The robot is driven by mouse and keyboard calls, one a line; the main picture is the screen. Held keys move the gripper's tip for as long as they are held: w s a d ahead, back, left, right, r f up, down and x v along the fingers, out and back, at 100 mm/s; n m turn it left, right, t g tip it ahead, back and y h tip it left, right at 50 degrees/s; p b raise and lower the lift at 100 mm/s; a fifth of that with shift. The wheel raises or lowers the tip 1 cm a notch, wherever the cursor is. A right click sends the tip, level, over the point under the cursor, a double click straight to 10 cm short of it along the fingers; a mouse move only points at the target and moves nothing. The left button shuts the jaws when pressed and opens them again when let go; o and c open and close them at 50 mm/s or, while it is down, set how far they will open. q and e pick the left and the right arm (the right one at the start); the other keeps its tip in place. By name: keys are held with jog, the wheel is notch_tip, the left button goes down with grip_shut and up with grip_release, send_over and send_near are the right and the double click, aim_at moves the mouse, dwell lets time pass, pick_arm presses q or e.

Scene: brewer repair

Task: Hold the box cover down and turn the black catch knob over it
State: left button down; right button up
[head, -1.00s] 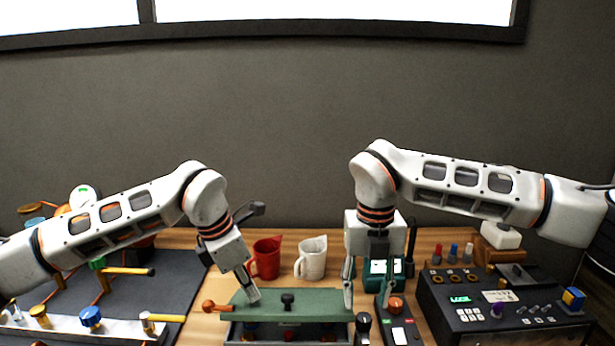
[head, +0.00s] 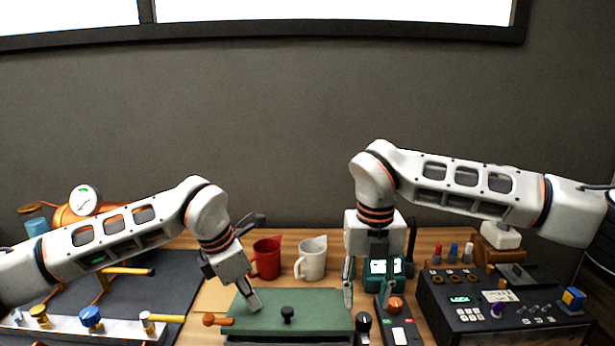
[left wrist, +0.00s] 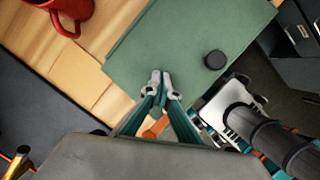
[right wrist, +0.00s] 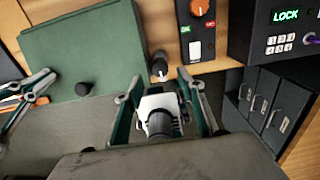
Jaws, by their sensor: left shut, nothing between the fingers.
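The green box cover (head: 318,303) lies flat, with a black round handle (head: 288,314) in its middle. My left gripper (head: 258,309) is shut and empty. Its tips point down at the left part of the cover and appear to touch it; in the left wrist view they (left wrist: 160,75) are beside the handle (left wrist: 215,60). The black catch knob (head: 363,324) stands just off the cover's right edge; it also shows in the right wrist view (right wrist: 160,68). My right gripper (right wrist: 158,90) is open and empty, its fingers pointing down around the knob's line, apart from it.
An orange-ended lever (head: 212,320) sits at the cover's left edge. A red jug (head: 266,258) and a white jug (head: 311,259) stand behind. A black panel with an orange knob (head: 396,304) and a control box (head: 480,310) stand to the right.

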aim_at(364, 317)
pick_arm(q)
jog(key=shift+f, duration=1.2)
pick_arm(e)
jog(key=n, duration=0.6)
jog(key=shift+f, duration=0.1)
jog(key=shift+f, duration=2.45)
